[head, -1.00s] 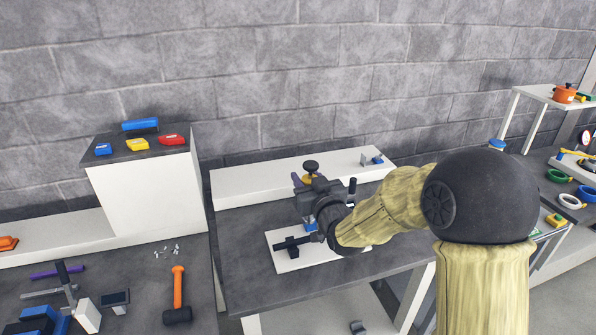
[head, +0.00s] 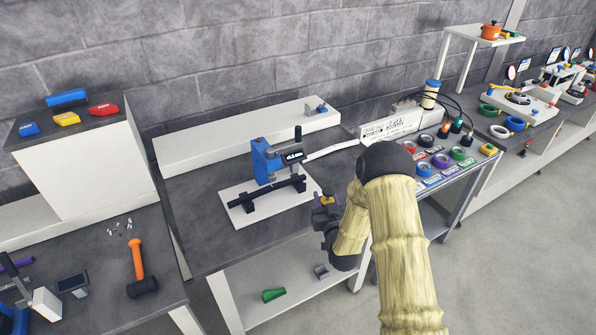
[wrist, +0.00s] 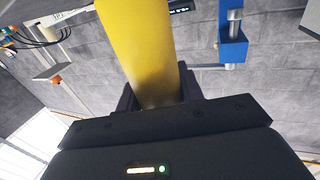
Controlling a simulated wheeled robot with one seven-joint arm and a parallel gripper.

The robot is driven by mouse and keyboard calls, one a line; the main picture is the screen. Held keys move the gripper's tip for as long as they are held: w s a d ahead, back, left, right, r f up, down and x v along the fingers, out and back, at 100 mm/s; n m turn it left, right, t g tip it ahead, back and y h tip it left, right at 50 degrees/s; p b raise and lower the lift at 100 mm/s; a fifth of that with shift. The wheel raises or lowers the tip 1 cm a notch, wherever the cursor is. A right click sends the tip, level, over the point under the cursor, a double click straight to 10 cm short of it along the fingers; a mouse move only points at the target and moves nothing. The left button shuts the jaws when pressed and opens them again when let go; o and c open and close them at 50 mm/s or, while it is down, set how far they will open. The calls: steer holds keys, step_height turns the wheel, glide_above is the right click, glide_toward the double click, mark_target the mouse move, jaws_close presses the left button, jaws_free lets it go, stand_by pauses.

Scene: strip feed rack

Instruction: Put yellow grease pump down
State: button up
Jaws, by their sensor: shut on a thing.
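The yellow grease pump (wrist: 140,45) is large in the wrist view, a smooth yellow cylinder between the dark jaws of my gripper (wrist: 160,92). My gripper is shut on it. In the head view my gripper (head: 325,203) is beside the right front edge of the dark bench (head: 205,245), and only a small yellow part of the pump shows there. Most of the pump is hidden behind my gripper and arm in that view.
On the bench a blue device with a black lever (head: 262,160) stands on a white plate (head: 238,214). A cart with coloured rings (head: 425,168) stands to the right. A lower shelf (head: 290,305) holds a green piece (head: 273,294). The bench's front left is clear.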

steer(key=s+d+f+m+h, duration=0.1)
steer(key=s+d+f+h, duration=0.1)
steer(key=d+f, duration=0.3)
steer(key=s+d+f+m+h, duration=0.1)
steer(key=s+d+f, duration=0.3)
steer(key=f, duration=0.3)
steer(key=shift+s+d+f+h, duration=0.15)
steer(key=shift+s+d+h, duration=0.2)
steer(key=shift+d, duration=0.2)
